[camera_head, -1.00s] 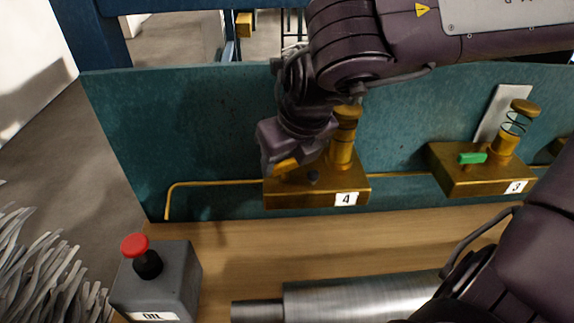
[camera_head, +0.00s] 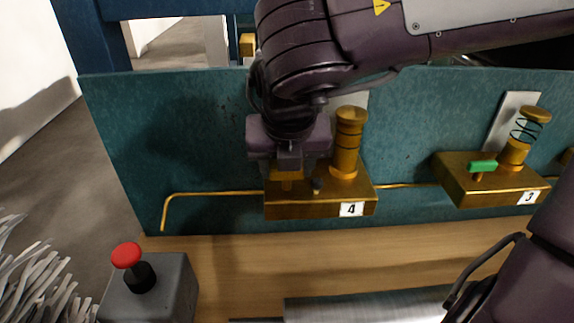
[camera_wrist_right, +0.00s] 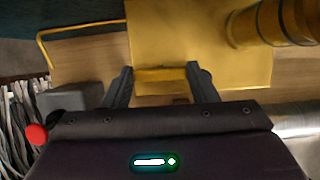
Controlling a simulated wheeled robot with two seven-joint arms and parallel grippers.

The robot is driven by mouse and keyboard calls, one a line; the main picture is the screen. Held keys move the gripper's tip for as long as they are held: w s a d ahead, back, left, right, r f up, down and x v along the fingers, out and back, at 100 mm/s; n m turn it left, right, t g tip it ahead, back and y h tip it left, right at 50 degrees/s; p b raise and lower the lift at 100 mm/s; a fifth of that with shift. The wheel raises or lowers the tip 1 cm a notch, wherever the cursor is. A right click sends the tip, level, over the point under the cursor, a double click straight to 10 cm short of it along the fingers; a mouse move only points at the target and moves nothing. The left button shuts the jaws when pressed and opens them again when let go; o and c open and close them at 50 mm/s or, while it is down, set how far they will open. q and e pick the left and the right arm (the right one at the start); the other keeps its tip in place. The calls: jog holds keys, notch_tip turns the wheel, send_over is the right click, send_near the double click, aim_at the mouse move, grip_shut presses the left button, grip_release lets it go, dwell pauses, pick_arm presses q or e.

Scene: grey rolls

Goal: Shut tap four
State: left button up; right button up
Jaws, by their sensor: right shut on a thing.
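Tap four is a brass block (camera_head: 320,206) with a "4" label, a brass column (camera_head: 347,140) and a small dark knob on top. It stands against the teal panel. My right gripper (camera_head: 287,178) is over the left part of the block, pointing down, shut on the tap's yellow handle. In the right wrist view the handle (camera_wrist_right: 160,76) lies between the two fingers of the right gripper (camera_wrist_right: 160,85), with the brass block (camera_wrist_right: 200,40) beyond. The gripper hides most of the handle in the head view. My left gripper is not in view.
Tap three (camera_head: 490,183), with a green handle and a spring, stands to the right. A grey box (camera_head: 165,295) with a red button (camera_head: 126,255) is at the front left. A metal cylinder (camera_head: 370,308) lies on the wooden bench (camera_head: 240,260). A thin brass pipe (camera_head: 205,194) runs along the panel.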

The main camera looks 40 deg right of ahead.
jog(key=o, duration=1)
